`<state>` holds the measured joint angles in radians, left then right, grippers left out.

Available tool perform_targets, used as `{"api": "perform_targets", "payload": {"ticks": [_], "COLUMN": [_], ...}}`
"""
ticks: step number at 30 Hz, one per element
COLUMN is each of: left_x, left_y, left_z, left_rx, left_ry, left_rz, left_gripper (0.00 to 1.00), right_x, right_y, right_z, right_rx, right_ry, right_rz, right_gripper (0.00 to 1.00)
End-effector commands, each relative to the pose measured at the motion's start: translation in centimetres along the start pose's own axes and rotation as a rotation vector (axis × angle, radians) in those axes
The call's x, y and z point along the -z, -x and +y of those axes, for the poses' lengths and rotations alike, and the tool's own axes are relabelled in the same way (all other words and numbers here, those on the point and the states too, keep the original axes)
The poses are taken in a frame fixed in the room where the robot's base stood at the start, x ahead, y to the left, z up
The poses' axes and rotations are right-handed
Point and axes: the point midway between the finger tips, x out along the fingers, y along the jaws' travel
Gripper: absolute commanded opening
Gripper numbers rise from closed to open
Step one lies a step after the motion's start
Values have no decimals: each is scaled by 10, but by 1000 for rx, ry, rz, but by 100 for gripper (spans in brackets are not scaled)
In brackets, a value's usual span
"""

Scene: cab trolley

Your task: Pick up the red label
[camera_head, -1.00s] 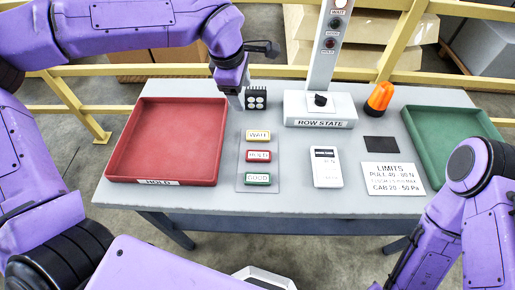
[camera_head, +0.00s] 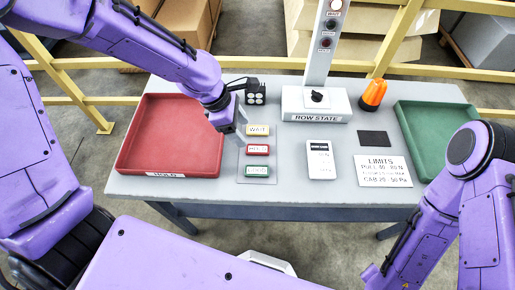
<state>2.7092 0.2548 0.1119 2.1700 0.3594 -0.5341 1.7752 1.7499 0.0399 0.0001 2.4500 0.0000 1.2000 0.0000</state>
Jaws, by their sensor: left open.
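The red label (camera_head: 258,149), marked HOLD, lies on a grey holder plate (camera_head: 244,163) on the table. A yellow label marked WAIT (camera_head: 258,130) lies just behind it, and a green label marked GOOD (camera_head: 257,170) lies just in front. My left gripper (camera_head: 242,124) points down beside the yellow label, behind and to the left of the red label. It is open and empty, apart from the labels; its fingertips show small and partly hidden. My right arm stands at the right, with its gripper out of view.
A red tray (camera_head: 172,172) stands at the left and a green tray (camera_head: 415,120) at the right. Behind are a small black block (camera_head: 256,94), the ROW STATE box (camera_head: 335,106) with its post, and an orange beacon (camera_head: 373,94). A white handheld device (camera_head: 320,172) and a limits card (camera_head: 383,171) lie right of the labels.

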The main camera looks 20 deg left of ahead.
Motion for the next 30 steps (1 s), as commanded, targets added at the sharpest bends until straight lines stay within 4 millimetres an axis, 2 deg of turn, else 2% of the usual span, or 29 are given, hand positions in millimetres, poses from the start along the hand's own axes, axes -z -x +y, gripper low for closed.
{"api": "perform_targets", "payload": {"ticks": [1,3,8,15,23,28,30], "left_x": [1,0,-1,-2,-3,-3,-3], "left_y": [-12,-23,-41,-81,-84,-84,-84], "left_z": [-1,-1,-1,-4,-3,-3,-3], "left_rx": [5,3,1,0,-3,-2,-3], "left_ry": [0,0,-1,-1,-3,-3,-3], "left_rz": [0,0,-1,-2,-2,-2,-2], "left_gripper": [67,67,67,67,67,12,8], "right_x": [-1,-1,-1,0,0,0,0], "right_y": [-2,-3,-2,0,0,0,0], "right_z": [0,0,0,0,0,0,0], "right_rx": [0,0,0,0,0,0,0], "right_ry": [0,0,0,0,0,0,0], "right_rz": [0,0,0,0,0,0,0], "right_gripper": [43,43,43,43,43,43,43]}}
